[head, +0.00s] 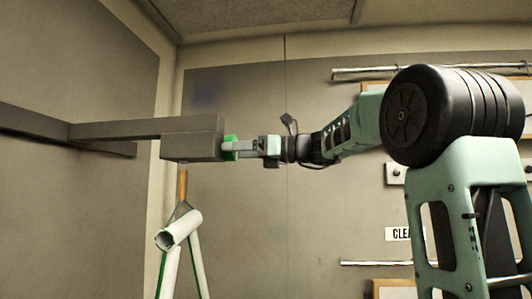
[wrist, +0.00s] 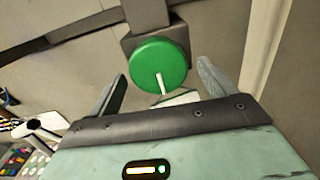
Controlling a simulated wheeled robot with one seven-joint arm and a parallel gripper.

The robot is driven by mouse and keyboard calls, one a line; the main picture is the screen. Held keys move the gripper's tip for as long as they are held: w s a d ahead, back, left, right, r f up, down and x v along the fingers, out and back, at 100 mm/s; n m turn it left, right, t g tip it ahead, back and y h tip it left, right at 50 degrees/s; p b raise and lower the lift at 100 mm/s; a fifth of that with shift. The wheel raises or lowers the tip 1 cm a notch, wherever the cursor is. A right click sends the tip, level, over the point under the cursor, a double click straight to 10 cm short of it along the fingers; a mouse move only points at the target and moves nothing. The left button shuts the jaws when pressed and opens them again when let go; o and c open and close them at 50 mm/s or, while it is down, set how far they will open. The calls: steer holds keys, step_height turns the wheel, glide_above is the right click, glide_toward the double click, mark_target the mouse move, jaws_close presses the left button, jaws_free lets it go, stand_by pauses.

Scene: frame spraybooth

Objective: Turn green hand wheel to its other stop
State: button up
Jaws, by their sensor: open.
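The green hand wheel (wrist: 152,62) is a round disc on the end of a grey box (wrist: 128,42). A thin white bar (wrist: 161,84) shows at its lower edge in the wrist view, pointing down; I cannot tell if it is a grip or a mark. In the head view the wheel (head: 230,141) shows at the right end of the box (head: 190,146). My gripper (head: 236,149) is level with it, its fingers reaching to the wheel. In the wrist view my gripper (wrist: 162,70) is open, one finger on each side of the wheel, with visible gaps; contact is unclear.
A grey beam (head: 110,130) carries the box from the left wall. A white and green tube frame (head: 180,232) stands below the wheel. Rails (head: 430,70) and a sign (head: 399,234) are on the back wall at right. Space around the gripper looks clear.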

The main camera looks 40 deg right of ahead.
steer(key=b+v, duration=0.5)
steer(key=v, duration=1.2)
steer(key=shift+f, duration=0.1)
